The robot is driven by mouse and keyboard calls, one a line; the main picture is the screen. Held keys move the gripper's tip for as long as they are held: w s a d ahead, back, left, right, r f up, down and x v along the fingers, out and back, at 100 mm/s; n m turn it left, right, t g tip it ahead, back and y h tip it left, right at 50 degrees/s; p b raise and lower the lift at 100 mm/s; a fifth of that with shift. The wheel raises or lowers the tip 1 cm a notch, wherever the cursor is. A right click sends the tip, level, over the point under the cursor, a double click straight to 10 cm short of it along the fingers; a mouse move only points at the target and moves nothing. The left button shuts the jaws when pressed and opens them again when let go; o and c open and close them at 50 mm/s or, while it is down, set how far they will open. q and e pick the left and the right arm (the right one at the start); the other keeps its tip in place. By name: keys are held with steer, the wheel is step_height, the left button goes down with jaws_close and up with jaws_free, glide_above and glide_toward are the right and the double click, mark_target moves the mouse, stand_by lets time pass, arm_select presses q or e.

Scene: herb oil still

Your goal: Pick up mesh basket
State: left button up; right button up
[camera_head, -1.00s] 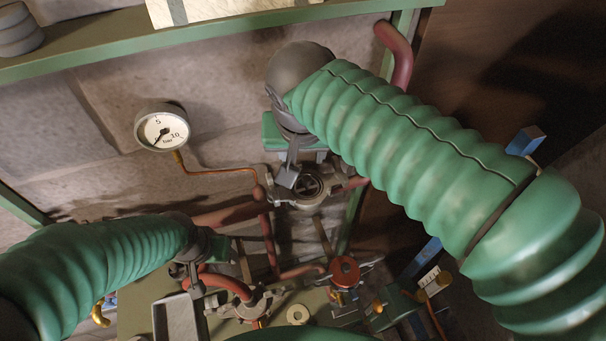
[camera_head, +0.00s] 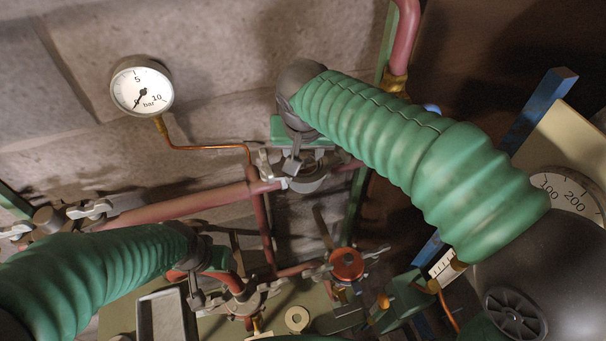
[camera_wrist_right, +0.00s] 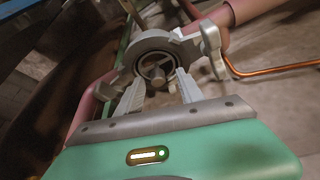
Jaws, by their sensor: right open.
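In the head view the clamp ring (camera_head: 309,184) is partly hidden behind my right gripper (camera_head: 293,166). The right gripper is open, and its two fingers (camera_wrist_right: 160,78) stand apart before the insert, apparently holding nothing. My left gripper (camera_head: 197,292) is low at the left, near a red pipe and lower clamp (camera_head: 246,300); its jaws are unclear.
A pressure gauge (camera_head: 141,86) with a copper tube (camera_head: 205,148) hangs left of the clamp ring. Red pipes (camera_head: 180,206) run to the joint. A red-topped valve (camera_head: 346,264), a grey tray (camera_head: 167,316) and a dial (camera_head: 566,192) stand around. The stone wall is bare at upper left.

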steer(key=shift+w+d, duration=0.15)
steer(key=shift+c, duration=1.3)
steer(key=shift+d+r, duration=0.1)
steer(key=c, duration=0.5)
steer(key=shift+s, duration=0.2)
steer(key=shift+c, duration=1.1)
steer(key=shift+a, duration=0.25)
jaws_close()
steer(key=shift+w, duration=0.1)
steer(key=shift+d, duration=0.1)
